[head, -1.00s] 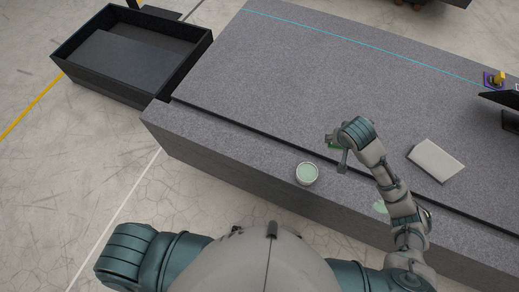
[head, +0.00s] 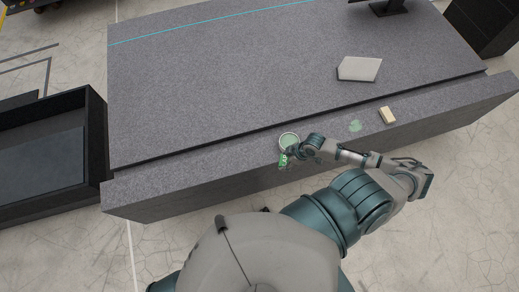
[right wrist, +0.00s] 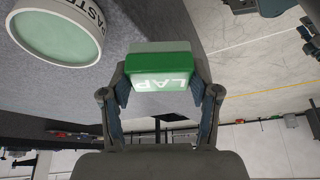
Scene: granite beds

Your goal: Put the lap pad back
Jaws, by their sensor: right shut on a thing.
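The lap pad is a green block with a pale green layer and the letters LAP; in the right wrist view the pad (right wrist: 160,62) sits between my right gripper's fingers (right wrist: 160,88). In the head view my right gripper (head: 291,154) is shut on the pad (head: 284,161), at the near side of a round tin of pale green paste. The tin (head: 289,140) stands on the granite ledge, and the gripper partly overlaps it. The tin (right wrist: 58,30) also shows large at upper left in the wrist view. My left gripper is not in view.
The granite bed (head: 220,80) has a dark slot along its near ledge. A pale slab (head: 360,69) lies on the bed. A cream bar (head: 388,116) and a green smear (head: 354,125) are on the ledge to the right. A black open bin (head: 95,125) stands left. The ledge's left part is clear.

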